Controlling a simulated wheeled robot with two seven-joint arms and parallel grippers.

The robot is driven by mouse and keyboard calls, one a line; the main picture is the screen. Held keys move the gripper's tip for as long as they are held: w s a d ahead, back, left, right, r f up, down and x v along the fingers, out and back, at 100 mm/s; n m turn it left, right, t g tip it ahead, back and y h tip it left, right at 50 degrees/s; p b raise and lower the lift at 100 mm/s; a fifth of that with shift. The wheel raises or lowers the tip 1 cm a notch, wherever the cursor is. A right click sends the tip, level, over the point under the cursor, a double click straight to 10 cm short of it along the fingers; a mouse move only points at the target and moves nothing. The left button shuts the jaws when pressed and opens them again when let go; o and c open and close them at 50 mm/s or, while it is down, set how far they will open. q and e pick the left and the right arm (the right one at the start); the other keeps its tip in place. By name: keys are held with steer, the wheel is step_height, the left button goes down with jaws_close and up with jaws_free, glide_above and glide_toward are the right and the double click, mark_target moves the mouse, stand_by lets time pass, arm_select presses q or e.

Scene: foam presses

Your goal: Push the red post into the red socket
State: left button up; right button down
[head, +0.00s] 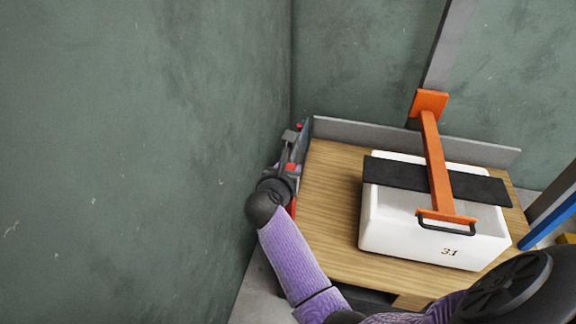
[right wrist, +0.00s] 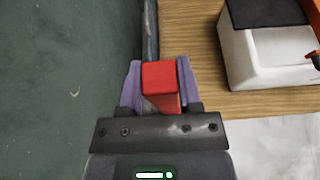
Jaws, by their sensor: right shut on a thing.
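My right gripper (right wrist: 160,75) is shut on a red post (right wrist: 160,78). The post is a square red block between the two purple fingers, seen from above in the right wrist view. In the head view the right gripper (head: 297,148) is at the left edge of the wooden board, close to the green wall. Small red patches show around it there, but I cannot tell which belong to the post. I cannot make out the red socket in either view, nor whether the post touches anything below. My left gripper is not in view.
A wooden board (head: 333,205) carries a white foam block (head: 385,225) marked 31, with a black strip (head: 390,173) across it. An orange press arm (head: 434,155) with a dark handle (head: 447,228) lies over the block. The green wall (head: 130,150) is close on the left.

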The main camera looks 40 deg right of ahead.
arm_select(q)
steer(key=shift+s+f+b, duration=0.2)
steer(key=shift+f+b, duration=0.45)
steer(key=shift+b, duration=0.05)
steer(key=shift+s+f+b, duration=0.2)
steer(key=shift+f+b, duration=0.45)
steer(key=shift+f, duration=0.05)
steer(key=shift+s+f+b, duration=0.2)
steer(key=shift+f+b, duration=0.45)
steer(key=shift+b, duration=0.05)
arm_select(e)
glide_above(290, 209)
steer(key=w, duration=0.2)
steer(key=shift+s+d+f, duration=0.1)
steer(key=shift+d+f, duration=0.05)
steer(key=shift+f, duration=1.3)
steer(key=shift+s+d+f, duration=0.1)
steer(key=shift+f, duration=1.3)
arm_select(q)
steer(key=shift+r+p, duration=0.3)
steer(key=shift+p, duration=0.05)
